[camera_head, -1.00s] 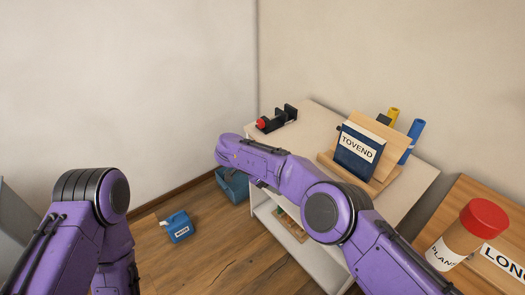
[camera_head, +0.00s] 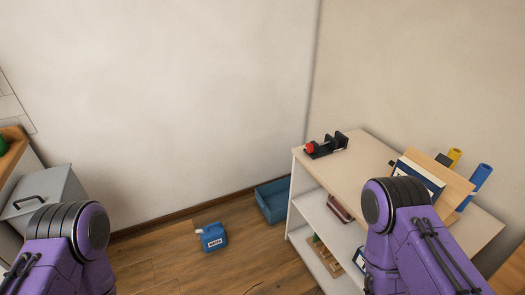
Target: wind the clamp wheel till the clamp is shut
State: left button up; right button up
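The clamp (camera_head: 328,147) is a small black device with a red wheel (camera_head: 310,147) on its left end. It sits on the far left corner of the white shelf unit's top (camera_head: 365,165). The gap between its jaws is too small to judge. My two purple arms show at the lower left and lower right, well apart from the clamp. Neither gripper shows in the head view.
A tilted wooden stand (camera_head: 452,187) with a dark blue book is on the shelf top, partly behind my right arm. A blue crate (camera_head: 273,203) and a blue jug (camera_head: 213,238) are on the floor. A grey cabinet (camera_head: 45,195) stands at left.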

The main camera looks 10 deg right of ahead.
aim_at(310, 147)
jog(key=u, duration=0.5)
jog(key=i, duration=2.1)
jog(key=z, duration=3.3)
